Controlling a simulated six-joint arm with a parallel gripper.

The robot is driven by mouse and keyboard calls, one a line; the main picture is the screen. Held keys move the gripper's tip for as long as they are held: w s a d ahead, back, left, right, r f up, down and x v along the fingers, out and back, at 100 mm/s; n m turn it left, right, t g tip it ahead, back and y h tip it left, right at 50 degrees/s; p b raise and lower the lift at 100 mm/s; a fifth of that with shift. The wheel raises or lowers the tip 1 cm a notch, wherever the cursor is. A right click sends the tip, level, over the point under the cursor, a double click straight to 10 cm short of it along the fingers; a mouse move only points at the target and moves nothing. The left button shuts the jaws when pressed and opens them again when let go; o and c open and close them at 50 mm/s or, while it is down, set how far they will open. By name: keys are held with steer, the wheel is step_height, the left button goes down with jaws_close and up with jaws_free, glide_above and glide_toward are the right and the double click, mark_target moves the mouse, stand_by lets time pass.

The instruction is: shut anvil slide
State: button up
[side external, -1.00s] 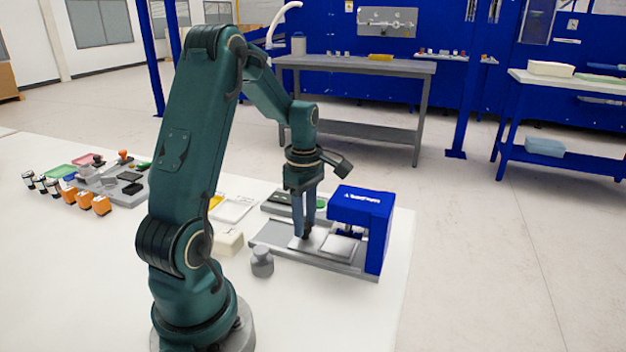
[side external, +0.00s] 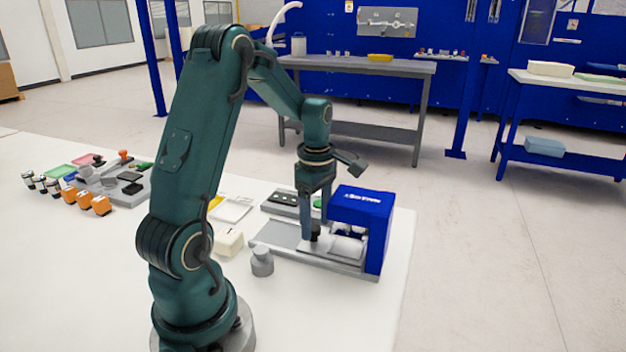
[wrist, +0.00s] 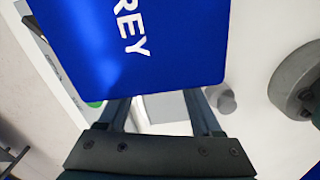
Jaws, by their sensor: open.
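The blue press (side external: 362,212) stands on a grey base with a flat rail at the right end of the white table. The anvil slide, a light grey plate (side external: 346,248) with a dark knob (side external: 316,232) at its left end, lies partly under the blue head. My gripper (side external: 311,236) points down at the knob with its fingers open and beside it; contact is unclear. In the wrist view, the blue head (wrist: 140,45) fills the upper middle and hides much of the slide. The open fingers (wrist: 160,112) show below it, with a pale grey surface between them.
A grey cylindrical weight (side external: 262,262) stands just in front of the base's left end. A cream block (side external: 229,241) sits left of it. A dark tray (side external: 280,200) lies behind the base. Orange blocks (side external: 85,200) and other small items are far left.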

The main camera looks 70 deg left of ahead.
steer(key=shift+r, duration=2.3)
